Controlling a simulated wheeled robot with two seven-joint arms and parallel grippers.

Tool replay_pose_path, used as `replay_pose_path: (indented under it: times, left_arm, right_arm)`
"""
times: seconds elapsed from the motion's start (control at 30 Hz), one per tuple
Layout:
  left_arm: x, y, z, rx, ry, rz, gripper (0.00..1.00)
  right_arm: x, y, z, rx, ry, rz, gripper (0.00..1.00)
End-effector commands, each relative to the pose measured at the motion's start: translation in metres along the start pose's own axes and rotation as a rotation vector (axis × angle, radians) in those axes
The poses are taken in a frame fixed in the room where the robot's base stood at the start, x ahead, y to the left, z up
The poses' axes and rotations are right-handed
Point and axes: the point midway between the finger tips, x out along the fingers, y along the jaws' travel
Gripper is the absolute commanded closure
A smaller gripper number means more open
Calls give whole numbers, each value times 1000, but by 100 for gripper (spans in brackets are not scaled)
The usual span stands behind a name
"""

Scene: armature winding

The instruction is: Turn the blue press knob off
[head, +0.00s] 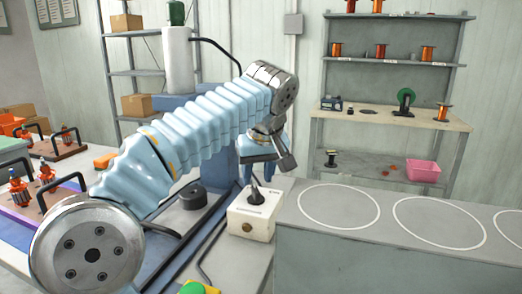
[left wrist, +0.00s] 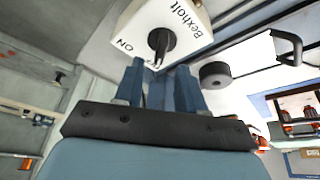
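The black knob (head: 256,197) stands on top of a white box (head: 250,224) beside the base of the blue press (head: 222,160). In the left wrist view the knob (left wrist: 161,40) sits on the white box (left wrist: 190,20), which bears the words "Bexholt" and "ON". I cannot tell for sure which mark the knob points to. My left gripper (head: 268,160) hangs just above the knob, pointing down. Its fingers (left wrist: 160,68) are apart and empty, with the knob showing just beyond the tips, apparently not touched. My right gripper is not in view.
A grey counter with white circles (head: 338,205) lies right of the box. A black round piece (head: 193,196) is on the press base to the left. Orange armatures on a board (head: 57,144) stand far left. Shelves with copper spools (head: 427,53) are at the back.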

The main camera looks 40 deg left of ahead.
Motion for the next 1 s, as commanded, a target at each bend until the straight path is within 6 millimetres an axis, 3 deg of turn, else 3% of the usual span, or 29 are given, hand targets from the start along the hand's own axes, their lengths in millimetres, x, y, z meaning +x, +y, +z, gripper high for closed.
replay_pose_path:
  times: [0.2, 0.4, 0.6, 1.0]
  left_arm:
    - [-55, 2, 0, 1, 0, 4, 61]
    - [-86, 1, 0, 1, 1, 2, 61]
    - [-96, 0, 0, 1, -1, 1, 61]
    - [-95, 0, 0, 0, -1, 0, 61]
  right_arm:
    - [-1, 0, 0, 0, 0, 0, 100]
    - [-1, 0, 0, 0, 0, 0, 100]
    - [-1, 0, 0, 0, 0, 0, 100]
    - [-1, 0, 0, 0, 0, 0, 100]
